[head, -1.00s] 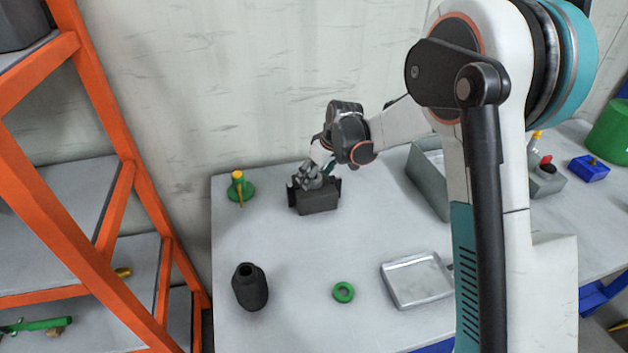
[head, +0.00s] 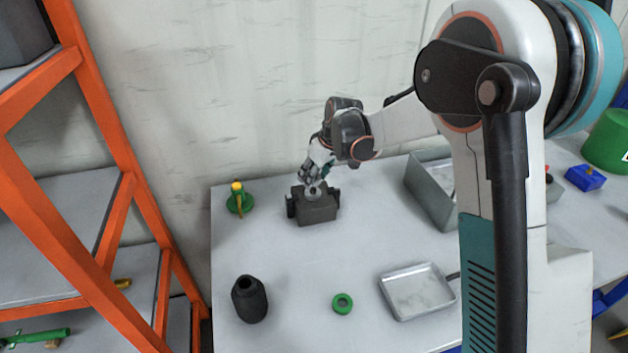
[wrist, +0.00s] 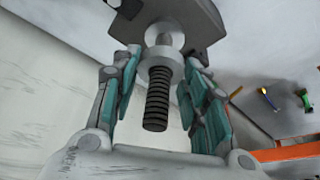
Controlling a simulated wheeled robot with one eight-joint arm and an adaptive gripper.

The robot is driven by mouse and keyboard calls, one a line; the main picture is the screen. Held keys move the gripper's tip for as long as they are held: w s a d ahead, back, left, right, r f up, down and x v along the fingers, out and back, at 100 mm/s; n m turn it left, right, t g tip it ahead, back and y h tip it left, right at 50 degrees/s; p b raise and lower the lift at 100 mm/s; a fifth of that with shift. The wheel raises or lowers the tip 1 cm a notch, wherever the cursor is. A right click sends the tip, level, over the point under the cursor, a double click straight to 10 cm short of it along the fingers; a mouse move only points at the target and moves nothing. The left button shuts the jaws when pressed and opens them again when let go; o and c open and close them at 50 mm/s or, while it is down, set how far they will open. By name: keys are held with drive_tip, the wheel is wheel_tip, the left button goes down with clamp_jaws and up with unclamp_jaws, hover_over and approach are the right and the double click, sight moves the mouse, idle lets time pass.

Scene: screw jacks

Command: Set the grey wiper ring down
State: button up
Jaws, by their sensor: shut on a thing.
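My gripper (head: 312,178) reaches down over a dark block-shaped fixture (head: 315,210) near the back of the table. In the wrist view its teal-padded fingers stand on both sides of a dark threaded screw (wrist: 156,100). The fingertips are shut on the grey wiper ring (wrist: 152,66), at the far end of the screw as seen from the wrist. The ring looks to be around the screw, but I cannot tell how it is seated. A pale rounded part (wrist: 163,38) and the dark fixture (wrist: 185,14) lie beyond it. The head view shows grey just under the fingers, too small to make out.
A green part with a yellow top (head: 238,198) stands left of the fixture. A black bottle-shaped part (head: 249,300), a green ring (head: 342,303) and a shallow metal tray (head: 398,316) lie nearer. A grey bin (head: 420,200) stands right. Orange shelving (head: 110,110) rises at left.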

wheel_tip(320, 180, up, 15)
drive_tip(key=p, duration=0.4)
drive_tip(key=s+d+f+m+h+b, duration=0.1)
drive_tip(key=s+d+f+m, duration=0.1)
drive_tip(key=s+d+f, duration=0.3)
drive_tip(key=s+d+f+m+h+b, duration=0.1)
drive_tip(key=s+d+f+m+b, duration=0.1)
drive_tip(key=s+d+f, duration=0.3)
drive_tip(key=s+d+f+m+t+b, duration=0.1)
drive_tip(key=s+d+f+m, duration=0.3)
drive_tip(key=s+f, duration=0.5)
drive_tip(key=shift+s+d+f+h+b, duration=0.1)
drive_tip(key=shift+d+f+h+b, duration=0.1)
drive_tip(key=shift+f, duration=0.5)
drive_tip(key=shift+s+d+f+h+b, duration=0.1)
drive_tip(key=shift+d+f, duration=0.15)
drive_tip(key=shift+f, duration=0.4)
drive_tip(key=shift+d+f+h+b, duration=0.1)
drive_tip(key=shift+d+f, duration=0.1)
drive_tip(key=shift+f, duration=0.5)
drive_tip(key=shift+r, duration=0.1)
